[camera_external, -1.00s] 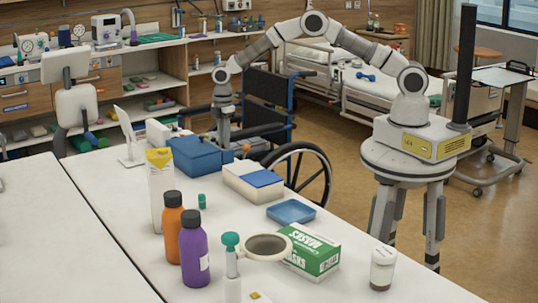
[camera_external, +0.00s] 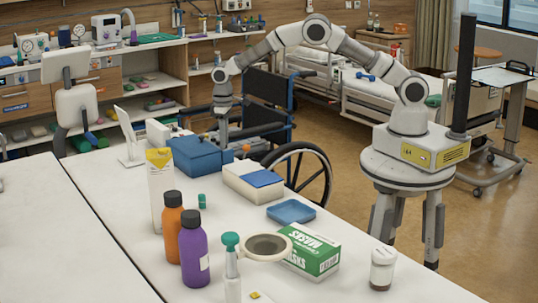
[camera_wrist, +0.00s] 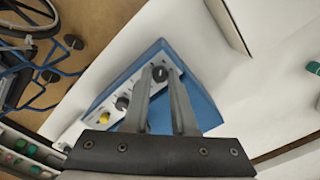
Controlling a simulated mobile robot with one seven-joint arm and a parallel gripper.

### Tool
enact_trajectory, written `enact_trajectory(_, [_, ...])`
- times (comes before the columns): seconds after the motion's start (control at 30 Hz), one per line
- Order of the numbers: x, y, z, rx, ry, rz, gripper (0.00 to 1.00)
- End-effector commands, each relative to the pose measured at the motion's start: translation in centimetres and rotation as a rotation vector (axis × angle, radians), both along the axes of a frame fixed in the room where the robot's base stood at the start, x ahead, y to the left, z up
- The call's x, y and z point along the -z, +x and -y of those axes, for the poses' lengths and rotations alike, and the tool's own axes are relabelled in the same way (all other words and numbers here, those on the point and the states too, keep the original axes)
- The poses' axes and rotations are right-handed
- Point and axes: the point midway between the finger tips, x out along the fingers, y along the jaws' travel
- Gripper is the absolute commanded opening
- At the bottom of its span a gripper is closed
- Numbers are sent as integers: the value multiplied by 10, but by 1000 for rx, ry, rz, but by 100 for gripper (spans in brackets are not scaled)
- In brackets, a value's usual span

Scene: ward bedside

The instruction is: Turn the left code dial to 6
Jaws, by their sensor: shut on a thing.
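The blue code box (camera_external: 200,153) stands at the far edge of the white table, with its back to the external camera. In the wrist view, the blue case (camera_wrist: 203,103) has a pale sloping panel with a row of black dials. My gripper (camera_wrist: 159,75) is shut on the black dial at the panel's upper right end (camera_wrist: 160,73), a fingertip on each side. Another black dial (camera_wrist: 122,103) sits further down the row, to the left of the fingers. The dial numbers are too small to read. In the external view, my gripper (camera_external: 221,142) points down behind the box's right end.
A wheelchair (camera_external: 297,165) stands close behind the table, beside my arm. On the table are a white box with a blue lid (camera_external: 246,186), a blue tray (camera_external: 291,211), bottles (camera_external: 193,249) and a mask box (camera_external: 313,250). Bare tabletop lies in front of the code box.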

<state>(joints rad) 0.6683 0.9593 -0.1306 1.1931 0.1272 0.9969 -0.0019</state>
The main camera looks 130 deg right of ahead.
Motion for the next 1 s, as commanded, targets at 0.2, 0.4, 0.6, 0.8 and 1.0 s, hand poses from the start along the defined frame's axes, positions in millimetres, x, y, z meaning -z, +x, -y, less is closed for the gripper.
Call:
enact_trajectory(0.2, [-1,1,0,204,-2,1,0])
enact_trajectory(0.4, [-1,1,0,393,-1,1,0])
enact_trajectory(0.6, [-1,0,0,583,-2,0,0])
enact_trajectory(0.8, [-1,0,0,772,-2,0,0])
enact_trajectory(1.0, [-1,0,0,941,-1,1,0])
